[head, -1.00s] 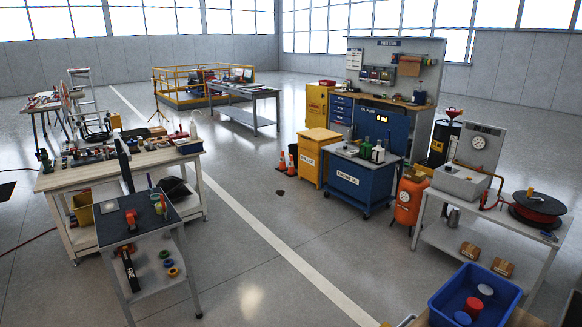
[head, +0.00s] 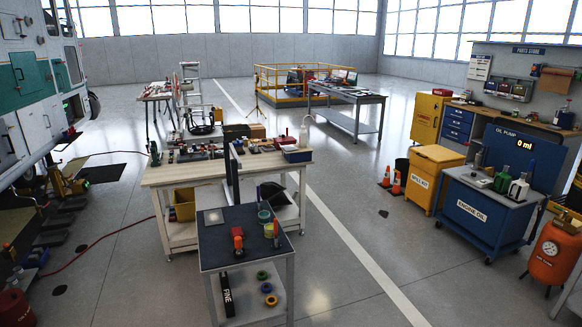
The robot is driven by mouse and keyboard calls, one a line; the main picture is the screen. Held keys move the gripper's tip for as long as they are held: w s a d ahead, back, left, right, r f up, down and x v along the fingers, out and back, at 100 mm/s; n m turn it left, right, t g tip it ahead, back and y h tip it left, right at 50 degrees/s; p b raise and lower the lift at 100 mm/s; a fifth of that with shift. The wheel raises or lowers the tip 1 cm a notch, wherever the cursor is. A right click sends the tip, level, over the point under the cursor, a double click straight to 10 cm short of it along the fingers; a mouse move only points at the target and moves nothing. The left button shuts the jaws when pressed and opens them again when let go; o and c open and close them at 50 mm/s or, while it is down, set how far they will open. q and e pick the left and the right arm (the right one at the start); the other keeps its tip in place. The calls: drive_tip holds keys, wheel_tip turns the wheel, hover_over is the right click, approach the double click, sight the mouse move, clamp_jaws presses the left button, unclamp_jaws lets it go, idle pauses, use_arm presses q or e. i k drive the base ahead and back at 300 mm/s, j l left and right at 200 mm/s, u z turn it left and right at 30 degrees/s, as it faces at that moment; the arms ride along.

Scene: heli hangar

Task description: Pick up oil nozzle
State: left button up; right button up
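The blue engine oil cart (head: 480,215) stands at the right in the head view. Its back panel reads OIL PUMP and carries a display showing 0 ml (head: 524,143). On its grey top are a green container (head: 501,181) and a white-and-green container (head: 518,189). I cannot make out the oil nozzle for certain among these small items. Neither of my grippers is in view.
A yellow spill-kit cabinet (head: 432,180) stands left of the cart, with orange cones (head: 396,183) beside it. An orange tank (head: 554,254) stands to its right. A dark-topped small table (head: 215,258) is in front, with open floor between it and the cart.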

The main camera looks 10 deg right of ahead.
sight(533, 162)
drive_tip(key=i+l+z, duration=0.1)
drive_tip(key=i+z, duration=0.25)
drive_tip(key=i+j+z, duration=0.1)
drive_tip(key=i+z, duration=0.3)
drive_tip(key=i+j+z, duration=0.2)
drive_tip(key=i+z, duration=0.15)
drive_tip(key=i, duration=0.2)
drive_tip(key=i+l+z, duration=0.15)
drive_tip(key=i+z, duration=0.25)
drive_tip(key=i, duration=0.3)
drive_tip(key=i+j+z, duration=0.1)
drive_tip(key=i+z, duration=0.35)
drive_tip(key=i, duration=1.95)
drive_tip(key=i+j+z, duration=0.15)
drive_tip(key=i, duration=0.25)
drive_tip(key=i+j+z, duration=0.15)
drive_tip(key=i, duration=0.25)
drive_tip(key=k+z, duration=0.1)
drive_tip(key=z, duration=2.4)
drive_tip(key=l+z, duration=0.25)
drive_tip(key=z, duration=0.2)
drive_tip(key=l+z, duration=0.25)
drive_tip(key=z, duration=0.25)
drive_tip(key=i+l+z, duration=0.15)
drive_tip(key=z, duration=0.3)
drive_tip(key=i+l+z, duration=0.25)
drive_tip(key=z, duration=0.15)
drive_tip(key=i+l+z, duration=0.55)
drive_tip(key=z, duration=0.25)
